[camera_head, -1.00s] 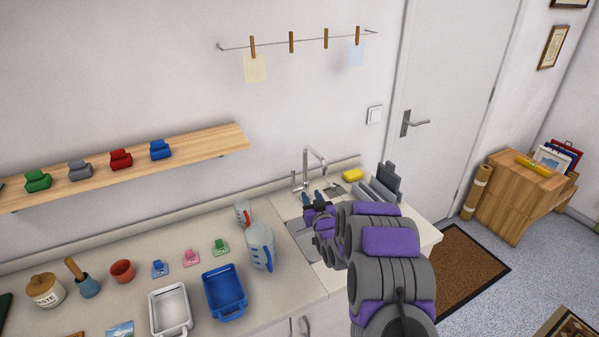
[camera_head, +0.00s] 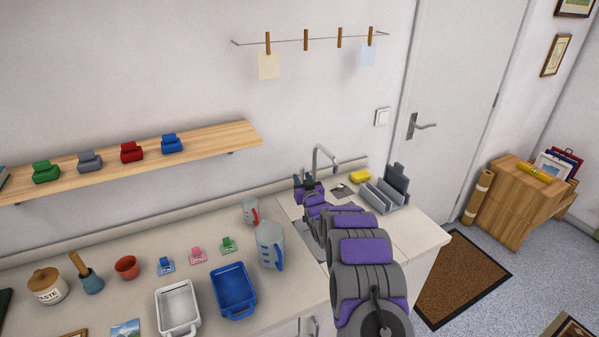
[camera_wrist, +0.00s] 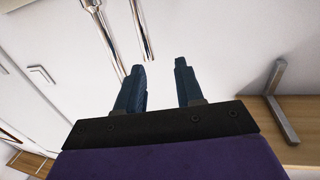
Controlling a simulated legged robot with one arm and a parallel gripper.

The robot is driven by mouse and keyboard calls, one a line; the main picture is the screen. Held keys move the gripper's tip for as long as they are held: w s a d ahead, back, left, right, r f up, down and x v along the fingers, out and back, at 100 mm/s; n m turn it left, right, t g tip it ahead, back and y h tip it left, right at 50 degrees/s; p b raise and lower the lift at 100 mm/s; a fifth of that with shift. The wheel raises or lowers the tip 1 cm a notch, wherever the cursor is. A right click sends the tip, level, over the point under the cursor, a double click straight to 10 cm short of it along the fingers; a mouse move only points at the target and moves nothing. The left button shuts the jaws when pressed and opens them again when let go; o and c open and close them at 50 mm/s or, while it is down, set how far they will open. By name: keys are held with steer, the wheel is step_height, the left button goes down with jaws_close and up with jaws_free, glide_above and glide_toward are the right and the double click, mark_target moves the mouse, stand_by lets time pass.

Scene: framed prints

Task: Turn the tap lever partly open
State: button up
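The chrome tap (camera_head: 316,160) stands at the back of the sink, with its spout arching to the right. My gripper (camera_head: 305,182) is beside the tap's column and hides the lever in the head view. In the wrist view, my gripper (camera_wrist: 162,72) is open, with two dark blue fingers apart and nothing between them. A longer chrome tube, apparently the tap column (camera_wrist: 102,38), passes left of the fingers. I cannot tell whether anything touches.
A measuring jug (camera_head: 270,244) and a smaller cup (camera_head: 251,211) stand left of the sink. A grey rack (camera_head: 384,194) and a yellow sponge (camera_head: 360,176) lie to its right. The wooden shelf (camera_head: 215,142) hangs on the wall at left.

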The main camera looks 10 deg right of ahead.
mark_target(303, 170)
steer(key=shift+w+b, duration=0.6)
steer(key=shift+w, duration=2.7)
steer(key=shift+w+d+f, duration=0.1)
steer(key=shift+d, duration=0.65)
steer(key=shift+a, duration=0.5)
steer(key=c, duration=0.5)
jaws_close()
steer(key=shift+d, duration=0.1)
steer(key=shift+d, duration=0.1)
